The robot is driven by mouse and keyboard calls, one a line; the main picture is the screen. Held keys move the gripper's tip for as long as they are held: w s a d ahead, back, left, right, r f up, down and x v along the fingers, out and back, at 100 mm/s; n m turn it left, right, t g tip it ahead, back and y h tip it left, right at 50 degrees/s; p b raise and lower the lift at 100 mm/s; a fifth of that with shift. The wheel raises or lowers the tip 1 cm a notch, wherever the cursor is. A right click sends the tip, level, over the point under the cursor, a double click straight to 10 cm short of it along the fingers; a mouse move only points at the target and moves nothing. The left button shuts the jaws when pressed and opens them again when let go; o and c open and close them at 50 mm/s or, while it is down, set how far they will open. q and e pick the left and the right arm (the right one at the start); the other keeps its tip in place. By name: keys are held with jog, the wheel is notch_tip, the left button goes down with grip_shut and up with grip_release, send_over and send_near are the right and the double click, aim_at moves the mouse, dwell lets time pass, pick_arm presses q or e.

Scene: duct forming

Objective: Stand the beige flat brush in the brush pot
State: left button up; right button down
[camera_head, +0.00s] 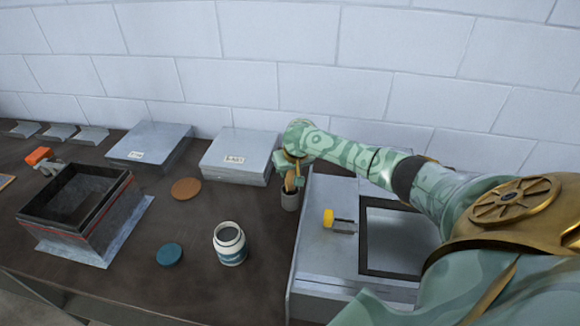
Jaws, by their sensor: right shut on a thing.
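The brush pot (290,201) is a small grey cup at the middle of the bench, just left of the metal unit. My right gripper (290,170) is over the pot's mouth and is shut on the beige flat brush (290,182). The brush points down at the pot's opening. Only a small part of it shows between gripper and rim, so I cannot tell how deep it sits or whether it touches the pot. My left gripper is not in view.
A white jar (229,244) and its blue lid (169,254) stand front left of the pot. A brown disc (186,188), grey boxes (238,156) and a dark open duct (115,215) lie further left. A yellow-handled tool (329,218) lies on the metal unit (325,262).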

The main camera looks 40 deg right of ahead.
jog(key=c, duration=1.1)
grip_release()
jog(key=shift+o, duration=0.2)
jog(key=p+v, duration=0.6)
jog(key=v, duration=1)
jog(key=shift+s+a, duration=0.1)
jog(key=shift+s, duration=0.05)
